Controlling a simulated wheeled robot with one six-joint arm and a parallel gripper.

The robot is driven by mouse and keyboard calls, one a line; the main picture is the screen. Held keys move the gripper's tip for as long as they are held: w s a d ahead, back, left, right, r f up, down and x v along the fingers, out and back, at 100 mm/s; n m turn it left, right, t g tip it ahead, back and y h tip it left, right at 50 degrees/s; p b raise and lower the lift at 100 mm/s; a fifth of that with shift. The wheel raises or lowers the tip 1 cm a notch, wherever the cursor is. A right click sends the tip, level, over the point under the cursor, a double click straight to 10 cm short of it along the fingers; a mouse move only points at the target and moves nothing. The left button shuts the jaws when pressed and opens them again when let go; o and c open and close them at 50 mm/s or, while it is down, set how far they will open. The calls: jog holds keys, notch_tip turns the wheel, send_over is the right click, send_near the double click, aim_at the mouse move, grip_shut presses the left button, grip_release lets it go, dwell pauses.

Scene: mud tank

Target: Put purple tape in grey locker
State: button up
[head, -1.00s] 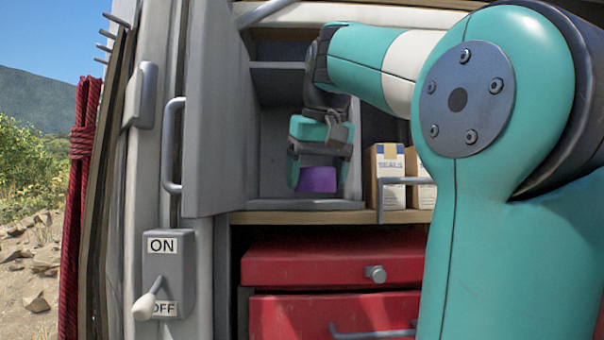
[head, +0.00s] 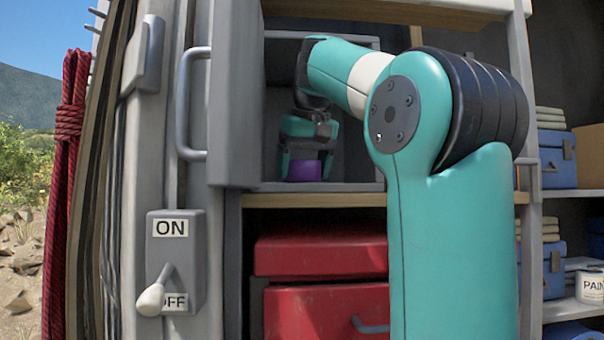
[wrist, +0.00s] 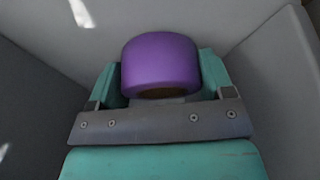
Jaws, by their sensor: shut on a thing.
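The purple tape (head: 304,171) is a thick roll held between the fingers of my gripper (head: 306,165). In the wrist view the tape (wrist: 160,65) sits between the two teal fingertips of my gripper (wrist: 160,85), with grey walls around it. The grey locker (head: 365,187) is an open box above the wooden shelf, its grey door swung open at the left (head: 235,100). My gripper and the tape are inside the locker opening, low, near its floor. I cannot tell whether the tape touches the floor.
An ON/OFF switch box (head: 175,262) with a lever is mounted below left of the locker. Red drawers (head: 325,313) are under the wooden shelf (head: 320,200). Blue boxes (head: 557,165) and a paint can (head: 590,287) stand on shelves at the right.

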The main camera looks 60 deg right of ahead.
jog(key=shift+s+d+f, duration=0.15)
jog(key=shift+s+d, duration=0.05)
jog(key=shift+d, duration=0.65)
jog(key=shift+a+f, duration=0.1)
jog(key=shift+a, duration=0.1)
jog(key=o, duration=1)
jog(key=shift+d, duration=0.1)
jog(key=shift+c, duration=0.2)
jog(key=shift+r, duration=0.3)
jog(key=shift+s+a+r, duration=0.1)
jog(key=shift+a+r, duration=0.1)
jog(key=shift+r, duration=0.1)
jog(key=s+a+b, duration=0.5)
jog(key=s+a, duration=0.1)
jog(key=s, duration=0.4)
jog(key=shift+a+r, duration=0.15)
jog(key=shift+a, duration=0.25)
